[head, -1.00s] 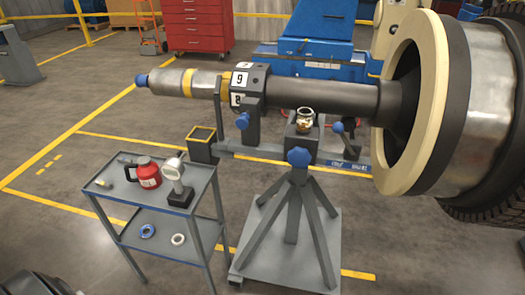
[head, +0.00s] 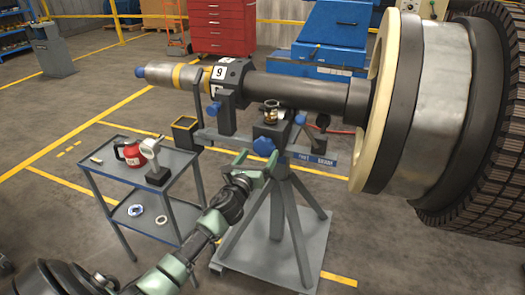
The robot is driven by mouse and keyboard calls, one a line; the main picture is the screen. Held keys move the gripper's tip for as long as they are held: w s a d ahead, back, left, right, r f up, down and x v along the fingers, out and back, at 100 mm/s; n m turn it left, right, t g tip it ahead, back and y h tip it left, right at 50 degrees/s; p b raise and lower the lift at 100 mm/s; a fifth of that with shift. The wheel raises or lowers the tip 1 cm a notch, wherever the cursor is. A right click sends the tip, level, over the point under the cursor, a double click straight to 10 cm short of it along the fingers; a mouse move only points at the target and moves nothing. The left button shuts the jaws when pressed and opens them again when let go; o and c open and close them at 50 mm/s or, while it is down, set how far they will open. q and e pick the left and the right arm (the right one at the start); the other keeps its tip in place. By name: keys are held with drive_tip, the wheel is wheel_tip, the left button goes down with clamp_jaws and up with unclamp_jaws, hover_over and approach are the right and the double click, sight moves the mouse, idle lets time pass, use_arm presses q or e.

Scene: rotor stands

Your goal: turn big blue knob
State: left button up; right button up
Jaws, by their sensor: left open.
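The big blue knob (head: 264,146) sits on the front of the rotor stand (head: 283,200), below the small brass fitting (head: 271,112). My left gripper (head: 256,161) reaches in from the lower left. Its green fingers are open and close beneath the knob, one finger to its left and one near its lower right. I cannot tell whether they touch it. A smaller blue knob (head: 214,108) is at the left of the stand, and another blue-tipped handle (head: 300,118) is at the right. My right gripper is not in view.
The rotor shaft (head: 305,92) runs above the stand to the large wheel (head: 408,100) at right. Open floor lies at lower right.

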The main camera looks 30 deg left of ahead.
sight(263, 151)
use_arm(q)
drive_tip(key=x, duration=0.2)
drive_tip(key=shift+w+d, duration=0.1)
drive_tip(key=shift+w, duration=0.75)
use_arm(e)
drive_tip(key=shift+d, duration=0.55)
use_arm(q)
drive_tip(key=c, duration=1.4)
drive_tip(key=shift+n, duration=0.3)
